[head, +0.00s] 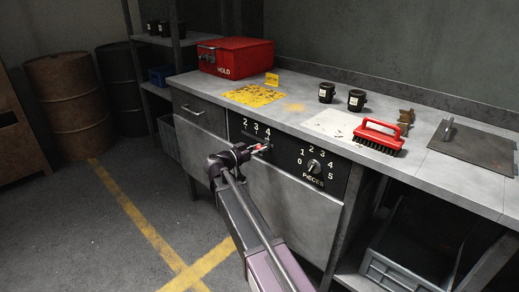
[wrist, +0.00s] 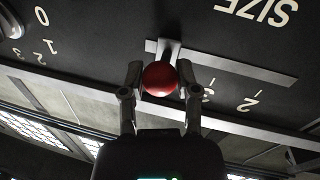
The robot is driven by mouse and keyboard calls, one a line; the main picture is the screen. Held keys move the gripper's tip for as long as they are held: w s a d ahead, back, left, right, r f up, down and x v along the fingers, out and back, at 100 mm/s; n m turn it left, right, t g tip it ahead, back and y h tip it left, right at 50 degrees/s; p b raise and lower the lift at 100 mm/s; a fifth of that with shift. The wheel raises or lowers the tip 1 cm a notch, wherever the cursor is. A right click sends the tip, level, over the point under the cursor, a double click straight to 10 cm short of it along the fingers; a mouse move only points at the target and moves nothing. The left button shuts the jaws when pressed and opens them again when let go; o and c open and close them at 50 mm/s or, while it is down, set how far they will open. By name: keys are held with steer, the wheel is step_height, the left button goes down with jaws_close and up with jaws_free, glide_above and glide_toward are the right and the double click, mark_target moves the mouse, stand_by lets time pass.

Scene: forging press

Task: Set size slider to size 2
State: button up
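The size slider is on the dark panel on the bench front, with a row of white numbers (head: 256,128) above it in the head view. In the wrist view, which is upside down, its metal track (wrist: 245,65) runs beside the word SIZE (wrist: 257,10) and the numbers 2 (wrist: 248,104) and 3. The slider's red ball knob (wrist: 160,78) is at the track's left end there, the side of the 4, which is hidden. My gripper (wrist: 160,76) has a finger on each side of the knob, seemingly touching it. In the head view my gripper (head: 258,148) is at the panel.
A PIECES dial (head: 314,166) is right of the slider. On the bench are a red HOLD box (head: 235,58), two black cups (head: 326,92), a red brush (head: 379,136) and a metal plate (head: 470,144). The floor left of my arm is clear.

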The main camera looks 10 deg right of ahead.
steer(key=w+a, duration=0.2)
steer(key=w, duration=0.1)
steer(key=w+a, duration=0.3)
steer(key=w, duration=0.1)
steer(key=w+a, duration=0.2)
steer(key=w, duration=0.1)
steer(key=shift+w+a+r, duration=0.1)
steer(key=shift+w+a, duration=0.05)
jaws_close()
steer(key=o, duration=1)
jaws_free()
steer(key=shift+w+a, duration=0.1)
steer(key=shift+o, duration=0.2)
steer(key=shift+s, duration=0.2)
steer(key=v, duration=1.2)
